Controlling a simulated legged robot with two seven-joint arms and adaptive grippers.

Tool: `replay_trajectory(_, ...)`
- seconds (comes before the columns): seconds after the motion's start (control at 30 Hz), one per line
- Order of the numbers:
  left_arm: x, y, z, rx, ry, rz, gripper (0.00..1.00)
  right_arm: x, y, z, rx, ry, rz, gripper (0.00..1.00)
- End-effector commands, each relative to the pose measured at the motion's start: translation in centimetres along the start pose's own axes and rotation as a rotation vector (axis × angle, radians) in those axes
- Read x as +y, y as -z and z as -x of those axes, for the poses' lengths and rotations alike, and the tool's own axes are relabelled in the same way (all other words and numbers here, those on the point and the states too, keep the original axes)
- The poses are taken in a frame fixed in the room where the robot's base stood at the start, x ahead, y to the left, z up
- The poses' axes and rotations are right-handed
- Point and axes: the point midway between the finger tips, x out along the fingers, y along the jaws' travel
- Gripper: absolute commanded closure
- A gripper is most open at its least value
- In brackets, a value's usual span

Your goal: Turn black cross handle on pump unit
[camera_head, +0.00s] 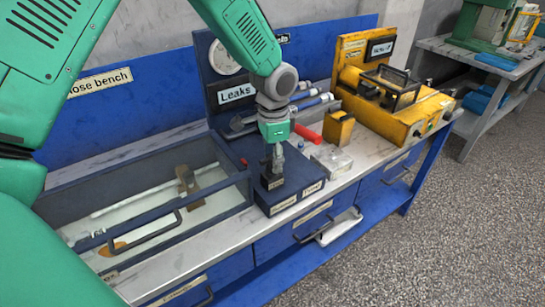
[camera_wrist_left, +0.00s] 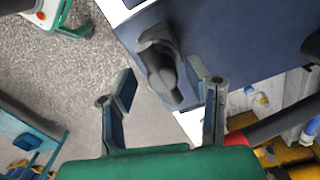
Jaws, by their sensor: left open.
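The dark blue pump unit (camera_head: 308,172) stands on the bench, with a pale label on its front. In the wrist view its blue surface (camera_wrist_left: 215,35) carries a dark grey handle (camera_wrist_left: 160,58), which I take for the cross handle; its full cross shape does not show. My left gripper (camera_head: 273,168) points down over the unit's front left corner. In the wrist view the left gripper (camera_wrist_left: 170,95) has its two fingers spread apart, with the handle's rounded end showing between them. I cannot tell whether they touch it. The right gripper is not in view.
A glass-lidded blue case (camera_head: 150,205) stands close on the left. A red cylinder (camera_head: 307,134), a yellow box (camera_head: 338,128) and a clear block (camera_head: 331,158) lie to the right, before a yellow machine (camera_head: 400,115). A blue panel with a gauge (camera_head: 222,57) rises behind.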

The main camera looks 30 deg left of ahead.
Motion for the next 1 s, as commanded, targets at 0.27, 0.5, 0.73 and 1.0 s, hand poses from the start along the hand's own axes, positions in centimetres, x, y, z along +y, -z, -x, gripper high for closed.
replay_trajectory(0.27,-0.29,-0.35,-0.19,0.002,-0.007,0.002,1.00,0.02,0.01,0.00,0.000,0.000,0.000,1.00)
replay_trajectory(0.5,-0.25,-0.53,-0.28,-0.006,-0.006,0.002,1.00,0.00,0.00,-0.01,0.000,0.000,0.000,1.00)
replay_trajectory(0.73,-0.25,-0.67,-0.35,-0.009,-0.007,0.004,1.00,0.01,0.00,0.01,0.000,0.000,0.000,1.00)
replay_trajectory(1.0,-0.22,-0.83,-0.31,-0.013,-0.009,0.062,1.00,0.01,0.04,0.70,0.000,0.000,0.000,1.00)
